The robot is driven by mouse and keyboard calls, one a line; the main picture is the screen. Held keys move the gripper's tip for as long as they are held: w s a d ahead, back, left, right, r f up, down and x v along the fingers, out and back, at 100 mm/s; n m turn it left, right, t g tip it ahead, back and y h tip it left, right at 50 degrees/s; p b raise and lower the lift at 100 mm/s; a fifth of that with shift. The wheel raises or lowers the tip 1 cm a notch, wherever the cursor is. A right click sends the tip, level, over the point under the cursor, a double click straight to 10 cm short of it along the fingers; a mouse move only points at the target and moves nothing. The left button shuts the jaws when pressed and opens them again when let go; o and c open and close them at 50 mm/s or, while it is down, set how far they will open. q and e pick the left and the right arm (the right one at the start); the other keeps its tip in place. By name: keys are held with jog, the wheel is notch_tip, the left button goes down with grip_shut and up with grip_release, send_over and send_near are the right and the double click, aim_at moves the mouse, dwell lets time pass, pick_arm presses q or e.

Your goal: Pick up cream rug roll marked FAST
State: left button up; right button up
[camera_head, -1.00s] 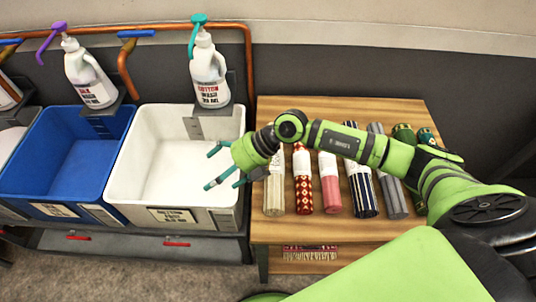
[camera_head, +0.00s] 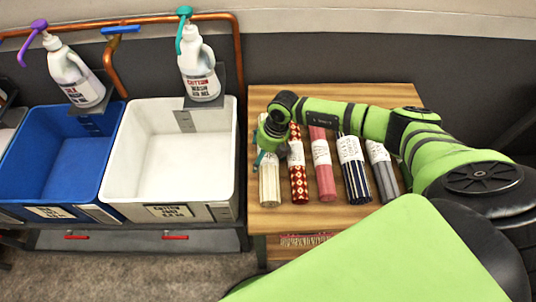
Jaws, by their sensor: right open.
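The cream rug roll (camera_head: 269,187) lies at the left end of a row of rolls on the wooden table. Its near half shows as cream with fine stripes. Its far part and label are mostly hidden under my right gripper, so I cannot read the marking. My right gripper (camera_head: 262,158) is open above the roll, its teal fingers pointing down around the label. I cannot tell whether the fingers touch it. My left gripper is not in view.
Beside it lie a red patterned roll (camera_head: 298,184), a pink roll (camera_head: 325,181), a navy striped roll (camera_head: 355,178) and a grey roll (camera_head: 384,179). Left of the table (camera_head: 285,221) stand a white basin (camera_head: 172,212) and a blue basin (camera_head: 40,190), with pump bottles behind.

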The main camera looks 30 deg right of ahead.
jog(key=c, duration=1.4)
jog(key=shift+r, duration=0.15)
